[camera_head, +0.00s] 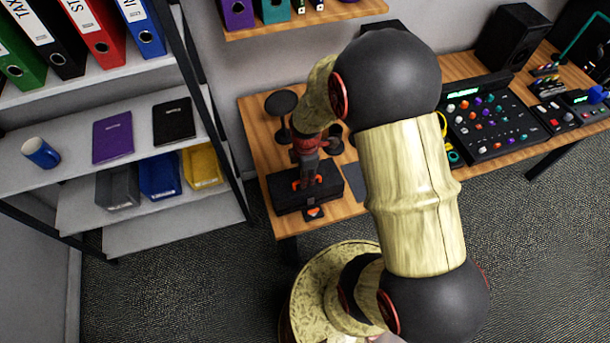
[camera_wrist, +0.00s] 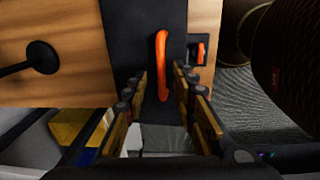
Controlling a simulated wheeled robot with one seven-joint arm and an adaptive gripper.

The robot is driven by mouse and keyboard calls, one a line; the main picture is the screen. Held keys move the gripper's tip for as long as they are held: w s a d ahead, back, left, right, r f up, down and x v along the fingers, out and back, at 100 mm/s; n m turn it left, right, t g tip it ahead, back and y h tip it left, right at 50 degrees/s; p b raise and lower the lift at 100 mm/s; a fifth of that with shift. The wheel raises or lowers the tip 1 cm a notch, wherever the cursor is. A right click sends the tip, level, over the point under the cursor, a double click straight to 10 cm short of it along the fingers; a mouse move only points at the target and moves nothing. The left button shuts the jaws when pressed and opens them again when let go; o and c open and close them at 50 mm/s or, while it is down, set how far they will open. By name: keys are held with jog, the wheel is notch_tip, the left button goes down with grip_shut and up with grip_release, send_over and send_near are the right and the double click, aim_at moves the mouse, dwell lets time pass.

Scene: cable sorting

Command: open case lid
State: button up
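The black case (camera_head: 329,185) lies on the left end of the wooden desk, and its lid looks shut. In the wrist view, the case (camera_wrist: 128,25) shows a curved orange handle (camera_wrist: 162,62). A small orange piece on a black mount (camera_wrist: 201,52) sits to the right of the handle. My gripper (camera_head: 306,178) is over the case, and its body hides part of the top. In the wrist view, my gripper (camera_wrist: 160,88) is open, with fingers on either side of the handle's end. I cannot tell whether they touch it.
A dark round-topped object (camera_head: 281,103) stands on the desk (camera_head: 258,130) behind the case. A mixer panel (camera_head: 488,117) is to the right, beyond my arm. A shelf (camera_head: 75,115) with binders, notebooks and bins is close on the left.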

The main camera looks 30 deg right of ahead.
jog(key=shift+c, duration=0.6)
grip_shut()
jog(key=shift+r, duration=0.1)
